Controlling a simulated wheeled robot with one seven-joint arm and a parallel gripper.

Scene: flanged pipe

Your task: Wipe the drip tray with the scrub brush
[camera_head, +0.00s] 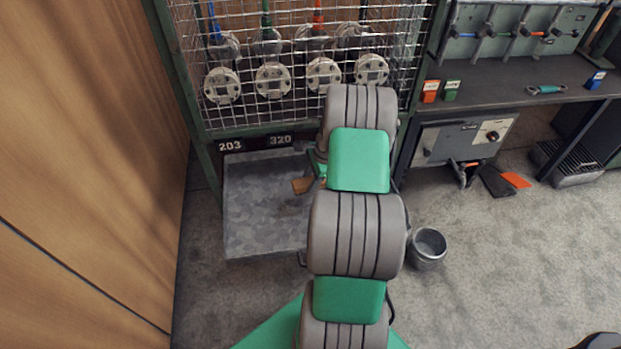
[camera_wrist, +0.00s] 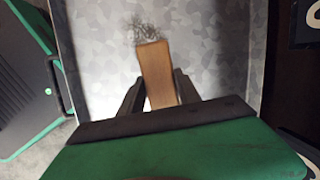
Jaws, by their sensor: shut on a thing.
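The drip tray (camera_head: 262,220) is a square grey galvanized tray on the floor below the wire cage. It also fills the middle of the wrist view (camera_wrist: 215,60). The scrub brush (camera_wrist: 155,65) has a plain wooden body; its wooden end (camera_head: 301,186) shows over the tray's right part. My gripper (camera_wrist: 157,88) is shut on the brush, with one dark finger on each side of the wood. A dark speckled patch lies at the brush's far end; I cannot tell whether it is bristles or grime. Contact between brush and tray is unclear.
The wire cage (camera_head: 290,60) with several flanged pipe ends stands behind the tray. A wooden wall (camera_head: 90,150) is at the left. A metal bucket (camera_head: 427,246) stands right of my arm. A workbench (camera_head: 500,85) is at the right. My arm hides the tray's right side.

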